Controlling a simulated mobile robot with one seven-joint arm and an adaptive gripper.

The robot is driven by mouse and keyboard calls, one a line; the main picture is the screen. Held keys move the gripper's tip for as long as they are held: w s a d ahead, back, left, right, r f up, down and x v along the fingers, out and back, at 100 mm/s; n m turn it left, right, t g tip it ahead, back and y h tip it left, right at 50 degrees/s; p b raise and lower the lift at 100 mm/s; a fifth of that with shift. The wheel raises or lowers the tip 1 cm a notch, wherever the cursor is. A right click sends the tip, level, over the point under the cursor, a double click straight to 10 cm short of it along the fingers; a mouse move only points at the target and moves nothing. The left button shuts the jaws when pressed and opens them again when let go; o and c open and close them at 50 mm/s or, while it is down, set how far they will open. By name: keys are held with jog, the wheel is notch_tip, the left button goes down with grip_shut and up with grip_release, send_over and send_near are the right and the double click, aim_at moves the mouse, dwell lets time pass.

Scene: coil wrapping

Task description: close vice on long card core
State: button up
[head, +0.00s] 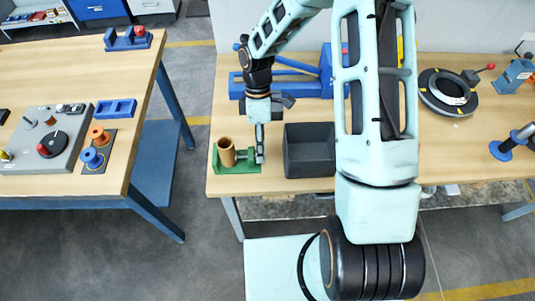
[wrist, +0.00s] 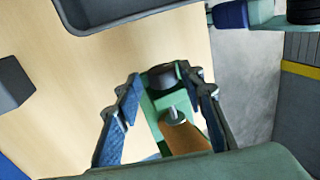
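A small green vice (head: 237,168) stands at the left front corner of the right-hand table. A brown card core (head: 227,152) stands upright in it; I cannot tell whether the jaws touch it. In the wrist view the green vice (wrist: 152,104) lies between my fingers, with the brown core (wrist: 188,138) partly hidden at the bottom. A dark round handle end (wrist: 162,77) of the vice is between my fingertips. My gripper (head: 260,157) points down at the vice's right side. It also shows in the wrist view (wrist: 165,82), with its fingers spread and a gap on the left.
A dark grey open bin (head: 309,171) stands close to the right of the vice. A blue fixture (head: 300,80) lies behind my gripper. A black ring-shaped coil (head: 447,93) is farther right. The left table (head: 75,72) is separated by a floor gap.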

jog(key=shift+s+f+t+b, duration=0.1)
jog(key=shift+s+t+b, duration=0.1)
jog(key=shift+t+b, duration=0.6)
jog(key=shift+s+t+b, duration=0.2)
jog(key=shift+t+b, duration=0.4)
jog(key=shift+b, duration=0.25)
jog(key=shift+s+r+t+b, duration=0.15)
jog(key=shift+r+t+b, duration=0.1)
jog(key=shift+t+b, duration=0.15)
jog(key=shift+f+t+b, duration=0.3)
jog(key=shift+b, duration=0.65)
jog(key=t+b, duration=0.1)
jog(key=b, duration=0.3)
jog(key=shift+s+a+t, duration=0.1)
jog(key=shift+s+t, duration=0.2)
jog(key=shift+t, duration=0.1)
jog(key=b, duration=0.2)
jog(key=shift+s+t+b, duration=0.1)
jog(key=shift+t+b, duration=0.25)
jog(key=shift+t, duration=0.05)
jog(key=shift+r+b, duration=0.25)
jog(key=shift+b, duration=0.1)
